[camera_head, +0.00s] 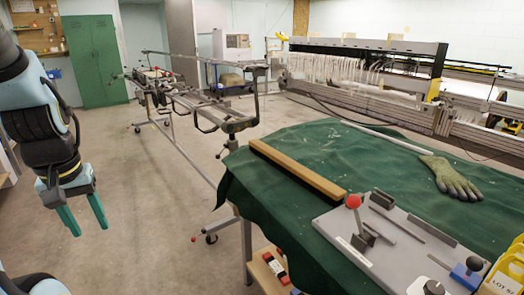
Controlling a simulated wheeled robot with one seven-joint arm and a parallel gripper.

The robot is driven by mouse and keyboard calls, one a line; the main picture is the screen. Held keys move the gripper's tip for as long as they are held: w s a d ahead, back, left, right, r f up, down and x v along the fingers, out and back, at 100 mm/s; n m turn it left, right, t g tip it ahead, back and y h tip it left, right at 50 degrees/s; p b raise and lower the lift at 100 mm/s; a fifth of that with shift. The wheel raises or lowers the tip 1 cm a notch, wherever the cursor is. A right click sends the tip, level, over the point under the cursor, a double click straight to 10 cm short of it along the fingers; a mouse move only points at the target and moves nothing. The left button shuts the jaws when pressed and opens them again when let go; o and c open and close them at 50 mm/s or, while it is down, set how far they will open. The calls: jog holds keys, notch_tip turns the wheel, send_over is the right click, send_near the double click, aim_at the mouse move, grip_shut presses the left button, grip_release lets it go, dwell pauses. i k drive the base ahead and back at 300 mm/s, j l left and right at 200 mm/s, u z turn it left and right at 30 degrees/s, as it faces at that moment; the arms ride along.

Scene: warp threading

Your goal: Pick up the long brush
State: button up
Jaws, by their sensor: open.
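The long brush appears to be the long, straight, tan wooden bar (297,168) with a dark lower side. It lies on the green cloth of the table (262,205), near the table's left edge, slanting from upper left to lower right. Its near end is close to the grey plate with the red knob. My gripper (86,230) hangs at the left of the picture, fingers pointing down. Its two green fingers are apart with nothing between them. It is well to the left of the table and the bar, over the floor.
A grey plate fixture (390,262) with a red knob stands on the table's front. A work glove (450,178) and a thin pale rod (388,137) lie behind. Yellow containers (508,272) are at the right edge. A metal frame stand (190,105) is behind. Floor between gripper and table is clear.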

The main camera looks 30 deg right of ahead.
aim_at(330, 192)
jog(key=i+z, duration=0.1)
jog(key=i, duration=0.55)
jog(key=i+j+z, duration=0.15)
jog(key=i, duration=0.5)
jog(key=i+z, duration=0.25)
jog(key=z, duration=0.15)
jog(key=i+z, duration=0.35)
jog(key=i+j+z, duration=0.15)
jog(key=z, duration=0.25)
jog(key=i+j+z, duration=0.2)
jog(key=z, duration=0.2)
jog(key=i+j+z, duration=0.4)
jog(key=k+l, duration=0.05)
jog(key=l, duration=0.05)
